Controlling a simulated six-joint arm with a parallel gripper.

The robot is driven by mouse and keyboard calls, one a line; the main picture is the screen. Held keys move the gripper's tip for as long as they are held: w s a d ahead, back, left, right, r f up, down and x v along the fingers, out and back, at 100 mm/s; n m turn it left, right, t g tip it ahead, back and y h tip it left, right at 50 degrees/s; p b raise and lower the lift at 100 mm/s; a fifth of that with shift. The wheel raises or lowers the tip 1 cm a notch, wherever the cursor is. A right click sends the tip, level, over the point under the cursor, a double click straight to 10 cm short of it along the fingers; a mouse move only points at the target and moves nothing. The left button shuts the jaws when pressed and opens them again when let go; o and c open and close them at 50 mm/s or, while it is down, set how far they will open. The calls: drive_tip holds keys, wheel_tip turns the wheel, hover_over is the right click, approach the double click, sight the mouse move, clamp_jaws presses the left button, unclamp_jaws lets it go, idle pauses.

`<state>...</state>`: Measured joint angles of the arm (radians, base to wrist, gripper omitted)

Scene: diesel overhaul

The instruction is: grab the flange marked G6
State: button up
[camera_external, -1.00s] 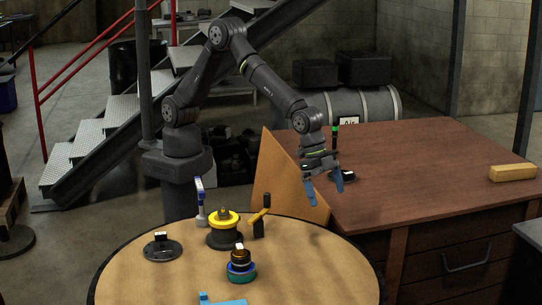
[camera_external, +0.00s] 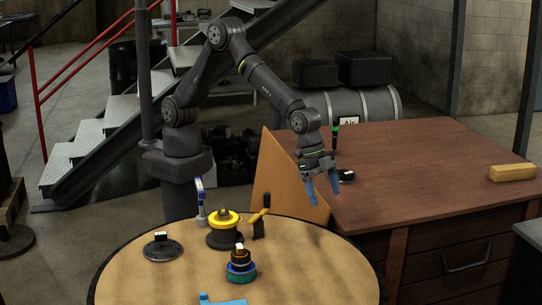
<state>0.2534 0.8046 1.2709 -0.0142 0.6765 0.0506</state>
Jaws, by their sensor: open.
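No G6 marking is legible on anything in view. A dark flat round flange (camera_external: 163,250) with a small white-topped block on it lies at the left of the round table. A yellow and dark round part (camera_external: 223,230) stands to its right. A stacked part with a teal base, blue ring and dark top (camera_external: 240,264) stands nearer the front. My gripper (camera_external: 324,203) has blue fingers, open and pointing down, with nothing between them. It hangs above the right rear of the round table, apart from all these parts.
The round table (camera_external: 310,270) is bare at its right. Beside the yellow part stand a yellow-handled tool (camera_external: 260,217) and a blue-and-white upright tool (camera_external: 200,200). A slanted wooden board (camera_external: 275,180) stands behind, near my gripper. A wooden desk (camera_external: 430,170) is at right.

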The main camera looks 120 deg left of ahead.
drive_tip(key=s+a+f+m+g, duration=0.1)
drive_tip(key=s+a, duration=0.1)
drive_tip(key=a, duration=1.5)
drive_tip(key=s+a+f, duration=0.1)
drive_tip(key=s+a, duration=0.1)
drive_tip(key=a, duration=1.5)
drive_tip(key=s+a+f+m+h, duration=0.1)
drive_tip(key=s+a, duration=0.8)
drive_tip(key=a, duration=0.4)
drive_tip(key=s+a+m, duration=0.1)
drive_tip(key=s+a, duration=0.8)
drive_tip(key=a, duration=0.4)
drive_tip(key=shift+t, duration=0.3)
drive_tip(key=x, duration=1.1)
drive_tip(key=shift+d+f, duration=0.25)
drive_tip(key=shift+d, duration=0.1)
drive_tip(key=shift+x, duration=2.85)
drive_tip(key=shift+w+a, duration=0.1)
drive_tip(key=shift+w, duration=0.1)
drive_tip(key=shift+c, duration=0.4)
